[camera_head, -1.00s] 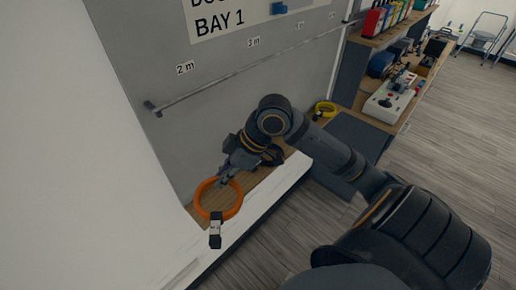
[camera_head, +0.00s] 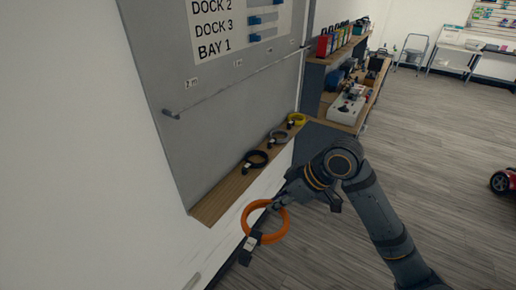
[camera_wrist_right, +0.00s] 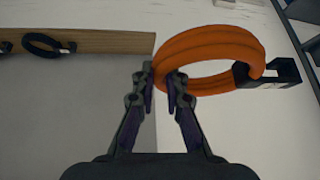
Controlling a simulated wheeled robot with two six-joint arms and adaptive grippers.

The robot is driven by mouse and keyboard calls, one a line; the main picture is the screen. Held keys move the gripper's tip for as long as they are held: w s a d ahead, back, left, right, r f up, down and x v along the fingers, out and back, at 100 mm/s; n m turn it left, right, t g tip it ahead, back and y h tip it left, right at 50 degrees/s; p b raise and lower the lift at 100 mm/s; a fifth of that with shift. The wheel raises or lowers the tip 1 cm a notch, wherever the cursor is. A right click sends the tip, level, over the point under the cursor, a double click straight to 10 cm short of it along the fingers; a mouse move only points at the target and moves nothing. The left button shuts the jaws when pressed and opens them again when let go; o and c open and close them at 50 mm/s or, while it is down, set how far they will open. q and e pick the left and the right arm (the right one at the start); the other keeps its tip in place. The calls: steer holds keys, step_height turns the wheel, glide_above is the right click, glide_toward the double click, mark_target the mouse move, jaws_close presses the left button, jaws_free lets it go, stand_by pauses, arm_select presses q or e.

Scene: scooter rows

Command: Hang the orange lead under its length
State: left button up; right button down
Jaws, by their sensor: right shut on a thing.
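The orange lead (camera_head: 246,219) is a coiled ring with a black plug end and a pale tag (camera_head: 250,243). My right gripper (camera_head: 279,204) is shut on the ring's upper edge and holds it in front of the shelf's left part. In the right wrist view the fingertips (camera_wrist_right: 161,78) pinch the near left side of the orange coil (camera_wrist_right: 215,45). A rail (camera_head: 235,82) runs along the grey board. Length labels sit above it, such as 2 m (camera_head: 191,83) and 3 m (camera_head: 237,63); they are small now. The left gripper is out of view.
The wooden shelf (camera_head: 213,207) below the board holds a black lead (camera_head: 256,160), a grey lead (camera_head: 279,136) and a yellow lead (camera_head: 297,119). The rail looks empty. A workbench (camera_head: 345,118) stands beyond on the right. Open floor lies to the right.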

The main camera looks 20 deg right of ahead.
arm_select(q)
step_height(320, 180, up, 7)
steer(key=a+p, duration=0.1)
steer(key=p, duration=0.5)
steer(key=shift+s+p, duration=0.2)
steer(key=shift+p, duration=0.1)
arm_select(e)
steer(key=w+a+r+m+t+h, duration=0.1)
steer(key=w+r+m+t+h, duration=0.2)
steer(key=w+m+t, duration=1.1)
steer(key=w+r+m, duration=0.1)
steer(key=w+m, duration=0.3)
steer(key=m, duration=0.8)
steer(key=shift+r, duration=0.2)
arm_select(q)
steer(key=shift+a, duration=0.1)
